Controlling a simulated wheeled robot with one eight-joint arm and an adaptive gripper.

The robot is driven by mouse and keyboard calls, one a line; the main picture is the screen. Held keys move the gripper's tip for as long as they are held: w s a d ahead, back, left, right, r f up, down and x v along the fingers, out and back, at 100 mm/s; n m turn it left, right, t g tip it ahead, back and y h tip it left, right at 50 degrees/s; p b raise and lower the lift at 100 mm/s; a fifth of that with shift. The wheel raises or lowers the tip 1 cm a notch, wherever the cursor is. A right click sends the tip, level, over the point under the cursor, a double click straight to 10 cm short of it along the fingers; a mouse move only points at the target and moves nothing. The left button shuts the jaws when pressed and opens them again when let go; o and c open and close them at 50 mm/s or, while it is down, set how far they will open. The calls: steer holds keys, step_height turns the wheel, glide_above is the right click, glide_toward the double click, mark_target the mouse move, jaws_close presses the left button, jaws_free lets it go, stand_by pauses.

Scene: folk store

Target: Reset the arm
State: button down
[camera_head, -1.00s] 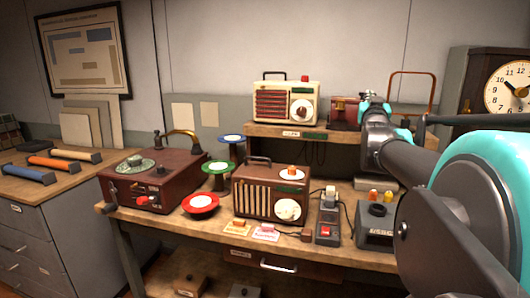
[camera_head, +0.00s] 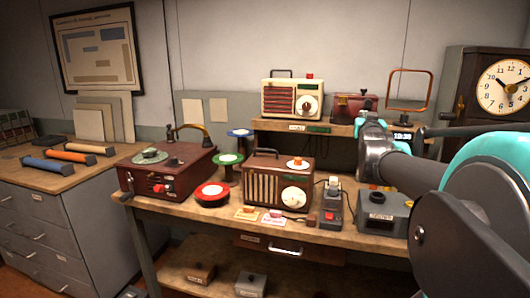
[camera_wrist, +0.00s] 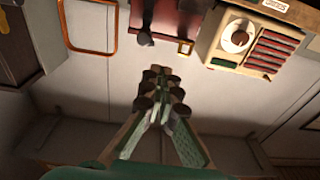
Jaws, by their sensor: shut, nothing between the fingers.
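My gripper (camera_wrist: 160,110) shows in the wrist view with its two fingers drawn together at the tips and nothing between them. It is in front of a plain pale wall panel, apart from every object. In the head view my arm reaches in from the right edge, and its far end is in front of the right side of the shelf. The fingers cannot be made out there.
The workbench (camera_head: 345,234) holds a red record player (camera_head: 167,172), a brown radio (camera_head: 277,181) and a grey box (camera_head: 384,212). A cream radio (camera_head: 292,98) stands on the raised shelf (camera_head: 268,125). A clock (camera_head: 503,87) is at right, grey drawers (camera_head: 40,222) at left.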

steer(key=s+a+f+n+g+y, duration=0.1)
steer(key=s+a+f+g, duration=0.15)
steer(key=f, duration=0.65)
steer(key=s+a+f+g+y, duration=0.1)
steer(key=s+a+f+g, duration=0.15)
steer(key=f, duration=0.65)
steer(key=s+a+f+n+g+y, duration=0.1)
steer(key=s+a+f+g, duration=0.2)
steer(key=f, duration=0.6)
steer(key=s+a+f+g, duration=0.2)
steer(key=s+f+g, duration=0.1)
steer(key=s+f, duration=0.5)
steer(key=s+a+f+n+g+y, duration=0.1)
steer(key=s+a+f+g, duration=0.2)
steer(key=s+f, duration=0.5)
steer(key=shift+s+a+f+y, duration=0.3)
steer(key=shift+s+a, duration=0.05)
steer(key=shift+s, duration=0.6)
